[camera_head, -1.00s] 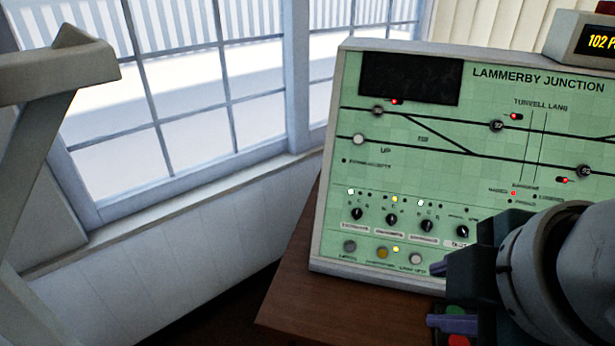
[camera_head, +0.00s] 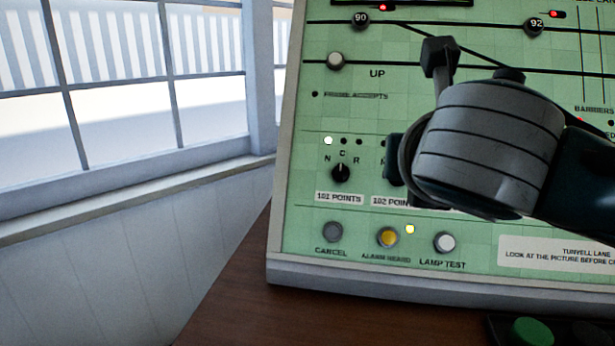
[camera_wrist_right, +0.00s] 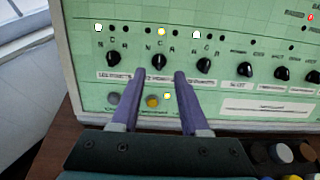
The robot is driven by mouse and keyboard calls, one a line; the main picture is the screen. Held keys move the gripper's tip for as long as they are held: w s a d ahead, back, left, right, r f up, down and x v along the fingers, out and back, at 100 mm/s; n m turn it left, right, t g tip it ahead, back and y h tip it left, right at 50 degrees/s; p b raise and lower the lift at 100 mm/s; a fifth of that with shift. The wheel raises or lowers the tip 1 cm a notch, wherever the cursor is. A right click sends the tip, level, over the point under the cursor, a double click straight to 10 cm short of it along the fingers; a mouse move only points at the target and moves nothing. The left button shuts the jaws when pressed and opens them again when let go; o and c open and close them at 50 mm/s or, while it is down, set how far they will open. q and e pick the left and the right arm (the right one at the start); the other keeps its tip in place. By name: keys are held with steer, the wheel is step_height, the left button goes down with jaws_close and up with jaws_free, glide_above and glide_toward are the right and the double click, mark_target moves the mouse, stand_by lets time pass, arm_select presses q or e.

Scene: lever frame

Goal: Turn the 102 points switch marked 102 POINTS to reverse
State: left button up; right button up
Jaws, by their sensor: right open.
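The 102 points switch is a black rotary knob (camera_wrist_right: 159,60) on the green panel, with N, C and R letters around it. I cannot clearly read which letter it points at. The middle lamp above it (camera_wrist_right: 161,31) is lit yellow. In the head view my right gripper hides the knob, and part of its 102 POINTS label (camera_head: 391,201) shows. My right gripper (camera_wrist_right: 160,72) is open in the wrist view, its two purple fingers just below and to either side of the knob. I cannot tell whether they touch the panel. My left gripper is not in view.
The 101 points knob (camera_head: 341,173) is close on the left, and another similar knob (camera_wrist_right: 204,65) close on the right. Cancel (camera_head: 333,232), alarm (camera_head: 387,237) and lamp test (camera_head: 444,242) buttons sit below. A window is at the left.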

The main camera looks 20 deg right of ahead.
steer(key=b+x, duration=0.1)
steer(key=x, duration=0.3)
steer(key=f+b+x, duration=0.1)
steer(key=x, duration=0.3)
steer(key=shift+b, duration=0.4)
steer(key=shift+w+d+f, duration=0.15)
steer(key=shift+w+d, duration=0.15)
steer(key=shift+w, duration=0.15)
jaws_close()
